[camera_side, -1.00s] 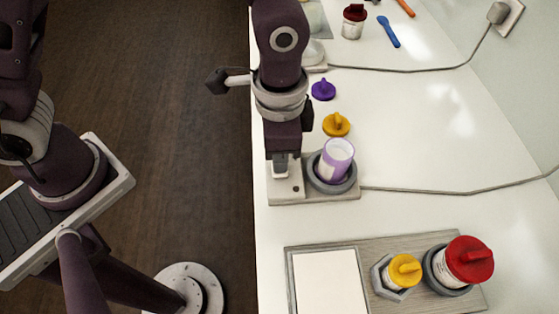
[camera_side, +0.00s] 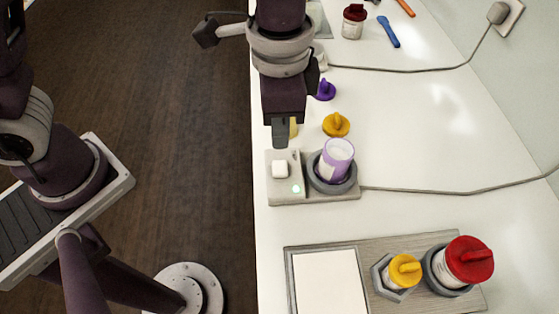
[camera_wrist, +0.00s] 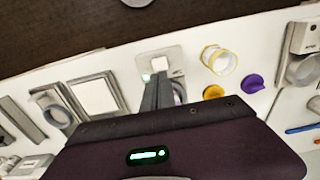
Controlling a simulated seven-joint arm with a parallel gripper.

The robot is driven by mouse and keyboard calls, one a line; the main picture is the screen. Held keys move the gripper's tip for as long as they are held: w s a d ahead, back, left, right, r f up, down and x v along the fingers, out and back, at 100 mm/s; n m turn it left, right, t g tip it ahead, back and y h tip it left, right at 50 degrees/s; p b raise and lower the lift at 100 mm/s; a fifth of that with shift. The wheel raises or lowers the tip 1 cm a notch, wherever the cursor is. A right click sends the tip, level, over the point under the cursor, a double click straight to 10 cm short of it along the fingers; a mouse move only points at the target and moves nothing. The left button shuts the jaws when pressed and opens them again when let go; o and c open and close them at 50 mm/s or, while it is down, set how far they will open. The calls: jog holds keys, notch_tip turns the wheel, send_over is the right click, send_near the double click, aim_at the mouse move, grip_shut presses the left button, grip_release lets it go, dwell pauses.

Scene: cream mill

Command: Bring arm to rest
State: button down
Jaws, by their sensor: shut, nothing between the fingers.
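My gripper (camera_side: 280,132) is shut and empty. It hangs above and behind the small grey machine base (camera_side: 285,198), apart from it. The base has a white button (camera_side: 280,169) and a lit green light (camera_side: 296,189). A purple-banded open jar (camera_side: 337,160) of white cream stands in the base's dark grey ring (camera_side: 330,187). In the wrist view my shut fingers (camera_wrist: 157,92) cover part of the base and most of that jar; the green light (camera_wrist: 146,78) shows beside them.
A yellow lid (camera_side: 337,124) and a purple lid (camera_side: 325,90) lie on the white counter. A yellow-rimmed jar (camera_wrist: 218,60) stands near the gripper. Cables cross the counter.

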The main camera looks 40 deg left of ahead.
dwell(0.3)
jog(key=s+a+r+n+t, duration=0.2)
jog(key=s+a+r+n, duration=0.1)
jog(key=a+r, duration=0.3)
jog(key=s+a+r+n+t, duration=0.25)
jog(key=a+r, duration=0.25)
jog(key=a, duration=0.4)
jog(key=s+a+n+t, duration=0.1)
jog(key=s+a+n, duration=0.2)
jog(key=s+a, duration=0.1)
jog(key=shift+s+a, duration=0.25)
jog(key=shift+s, duration=0.6)
